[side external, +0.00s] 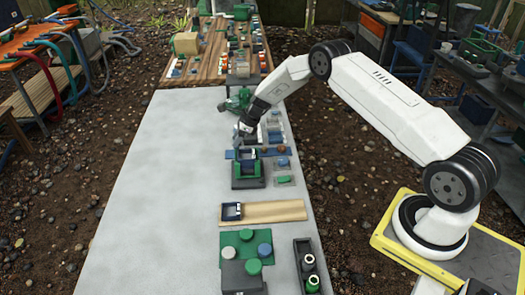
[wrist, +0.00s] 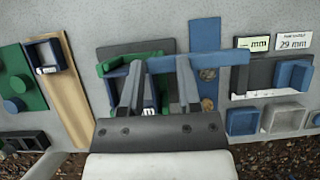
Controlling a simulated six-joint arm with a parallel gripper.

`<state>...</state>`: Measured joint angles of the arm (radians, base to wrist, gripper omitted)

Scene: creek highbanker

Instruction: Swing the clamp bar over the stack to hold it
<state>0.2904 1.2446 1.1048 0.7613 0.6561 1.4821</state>
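The stack fixture is a dark base with a green frame (side external: 248,168). It also shows in the wrist view, where its green frame (wrist: 106,68) is partly covered by my gripper. A blue clamp bar (wrist: 222,59) runs crosswise, its left end over the fixture and its right part beyond it; it also shows in the side view (side external: 272,152). The stack inside the frame is mostly hidden.
A wooden strip with a dark blue block (side external: 232,211) and a green plate with round pegs (side external: 246,246) lie nearer the camera. Small blue trays (wrist: 243,121) and size labels (wrist: 294,43) sit right of the fixture. The left of the grey table (side external: 150,200) is clear.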

